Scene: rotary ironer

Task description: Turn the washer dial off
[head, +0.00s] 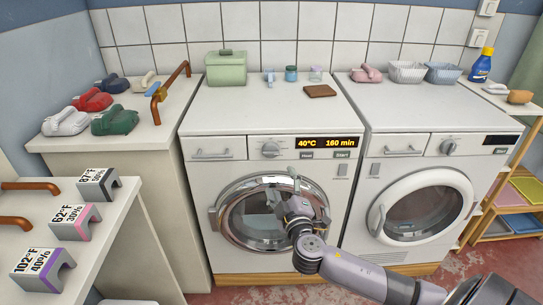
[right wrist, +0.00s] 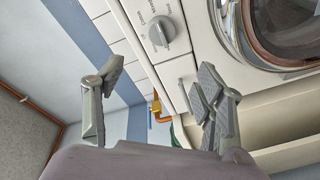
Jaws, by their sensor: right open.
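The left machine (head: 201,165) is a white front loader with a chrome door ring and a lit display (head: 326,142) reading 40°C and 160 min. Its round grey dial (head: 270,149) is left of the display. In the right wrist view the dial (right wrist: 160,31) shows at the top, beyond the fingers, with print around it too small to read surely. My right gripper (head: 284,192) is open and empty in front of the chrome door, below the dial and apart from it. Its spread fingers also show in the right wrist view (right wrist: 156,86). My left gripper is out of view.
A second white machine (head: 372,185) with a dark display and its own dial (head: 448,147) stands at right. A green box (head: 226,70) and small jars sit on top. Irons stand on the left counter (head: 165,127). Labelled stands (head: 43,272) are at lower left.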

